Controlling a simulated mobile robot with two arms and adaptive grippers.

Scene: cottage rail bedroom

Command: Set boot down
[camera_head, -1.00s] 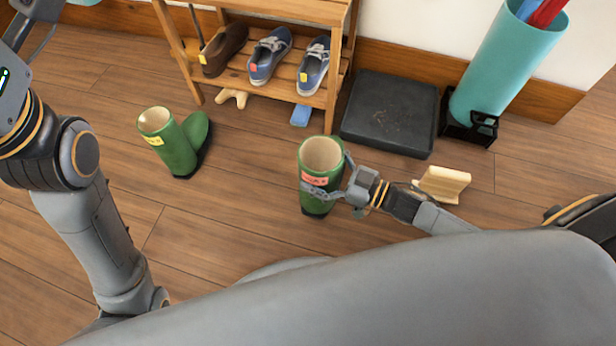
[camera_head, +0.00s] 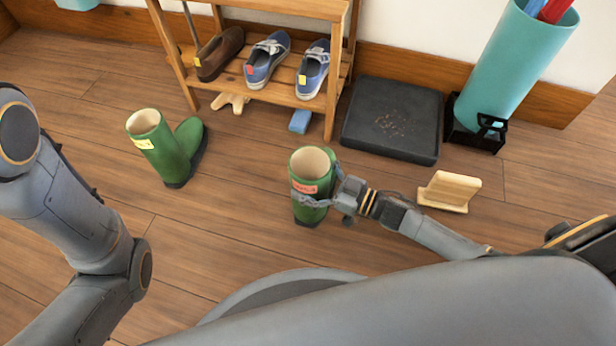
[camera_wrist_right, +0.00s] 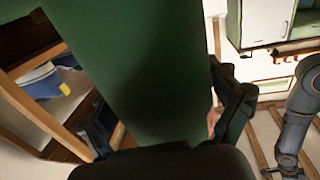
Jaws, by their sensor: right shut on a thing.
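A green boot with a red label (camera_head: 310,168) is upright in the middle of the head view. My right gripper (camera_head: 318,198) is shut on its shaft from the right. Whether its sole touches the floor I cannot tell. In the right wrist view the green boot shaft (camera_wrist_right: 145,75) fills the middle, with a dark finger at its right side. A second green boot with a yellow label (camera_head: 170,148) stands on the floor to the left, apart from the first. My left arm shows at the left edge, but its gripper is out of the picture.
A wooden shoe rack (camera_head: 262,88) with a brown shoe and blue shoes stands at the back. A dark tray (camera_head: 392,118) with crumbs of dirt lies right of it. A wooden block (camera_head: 450,190) and a teal umbrella holder (camera_head: 510,60) are at right. Floor between the boots is clear.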

